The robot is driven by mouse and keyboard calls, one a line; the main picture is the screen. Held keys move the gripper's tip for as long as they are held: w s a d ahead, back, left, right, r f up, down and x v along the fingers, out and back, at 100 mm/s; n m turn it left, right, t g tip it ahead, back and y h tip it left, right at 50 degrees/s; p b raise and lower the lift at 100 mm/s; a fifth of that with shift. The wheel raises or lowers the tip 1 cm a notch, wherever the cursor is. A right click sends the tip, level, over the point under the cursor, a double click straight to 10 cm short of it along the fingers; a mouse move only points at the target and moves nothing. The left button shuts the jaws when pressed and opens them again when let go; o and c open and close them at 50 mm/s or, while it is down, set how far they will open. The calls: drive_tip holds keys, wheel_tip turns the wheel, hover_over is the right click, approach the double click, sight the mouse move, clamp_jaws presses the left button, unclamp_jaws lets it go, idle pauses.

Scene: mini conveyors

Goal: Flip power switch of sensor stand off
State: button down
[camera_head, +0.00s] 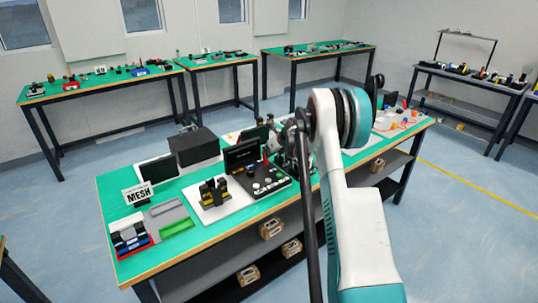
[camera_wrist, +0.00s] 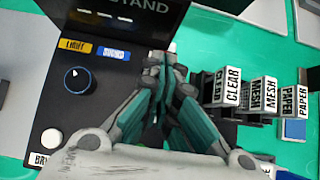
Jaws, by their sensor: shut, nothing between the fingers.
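The sensor stand shows in the wrist view as a black control panel (camera_wrist: 60,110) under a dark screen (camera_wrist: 110,15) on which the word STAND can be read. The panel carries a yellow LIGHT label, a blue SOUND label (camera_wrist: 113,54) and a blue round knob (camera_wrist: 77,78). My gripper (camera_wrist: 162,62) is shut and empty over the panel's right part. A small white piece (camera_wrist: 172,47) shows just beyond its fingertips; I cannot tell whether it is the power switch. My fingers hide the panel behind them. In the head view my gripper (camera_head: 295,145) is partly behind my arm.
Upright cards labelled CLEAR, MESH (camera_wrist: 270,93) and PAPER stand close to the right of the fingers on the green tabletop (camera_wrist: 225,35).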

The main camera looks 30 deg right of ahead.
drive_tip(key=shift+w+r, duration=0.15)
drive_tip(key=shift+r+p, duration=0.35)
drive_tip(key=shift+r, duration=0.35)
